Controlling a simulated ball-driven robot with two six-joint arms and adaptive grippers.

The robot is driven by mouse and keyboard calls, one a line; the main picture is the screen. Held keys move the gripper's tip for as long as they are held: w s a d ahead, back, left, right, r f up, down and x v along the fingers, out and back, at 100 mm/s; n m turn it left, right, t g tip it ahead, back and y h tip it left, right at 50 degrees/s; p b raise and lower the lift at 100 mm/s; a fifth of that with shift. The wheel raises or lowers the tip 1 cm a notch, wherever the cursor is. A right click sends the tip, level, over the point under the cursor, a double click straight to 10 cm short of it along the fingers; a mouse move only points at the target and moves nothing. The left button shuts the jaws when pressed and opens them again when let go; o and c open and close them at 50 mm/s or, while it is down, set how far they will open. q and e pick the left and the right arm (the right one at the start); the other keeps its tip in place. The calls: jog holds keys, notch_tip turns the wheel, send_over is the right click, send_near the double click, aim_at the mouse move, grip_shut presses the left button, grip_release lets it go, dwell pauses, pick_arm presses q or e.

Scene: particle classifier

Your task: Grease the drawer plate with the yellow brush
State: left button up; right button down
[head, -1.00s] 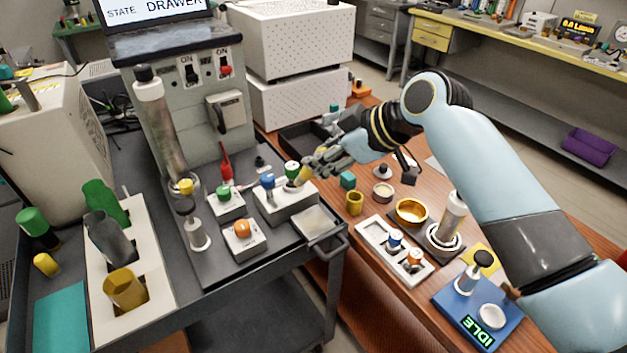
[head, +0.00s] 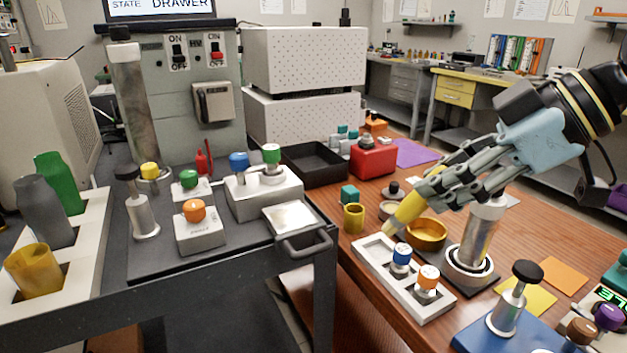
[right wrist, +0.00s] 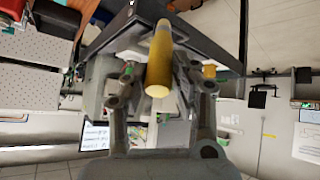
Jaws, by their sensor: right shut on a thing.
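My right gripper (head: 437,187) is shut on the yellow brush (head: 408,210), above the wooden table. The brush slants down to the left, with its pale tip over the far end of a white tray. In the right wrist view the brush (right wrist: 160,65) sits between the fingers. The drawer plate (head: 293,218) is a pale metallic square in the pulled-out drawer at the cart's right edge, behind a dark handle (head: 305,243). The brush is apart from the plate, to its right. My left gripper is not in view.
The white tray (head: 372,262) holds a blue-capped and an orange-capped piece. A gold bowl (head: 427,236), a yellow cup (head: 353,218) and a metal cylinder (head: 478,240) stand nearby. A box with blue and green knobs (head: 262,196) stands left of the plate.

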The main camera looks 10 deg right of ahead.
pick_arm(q)
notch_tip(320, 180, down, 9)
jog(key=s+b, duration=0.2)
jog(key=b, duration=0.5)
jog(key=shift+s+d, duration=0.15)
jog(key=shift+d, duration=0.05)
pick_arm(e)
jog(key=d+f, duration=0.3)
jog(key=f, duration=0.5)
jog(key=shift+s+d+f, duration=0.2)
jog(key=shift+s+f, duration=0.05)
jog(key=shift+s, duration=0.2)
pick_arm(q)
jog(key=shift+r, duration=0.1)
pick_arm(e)
jog(key=shift+y, duration=0.3)
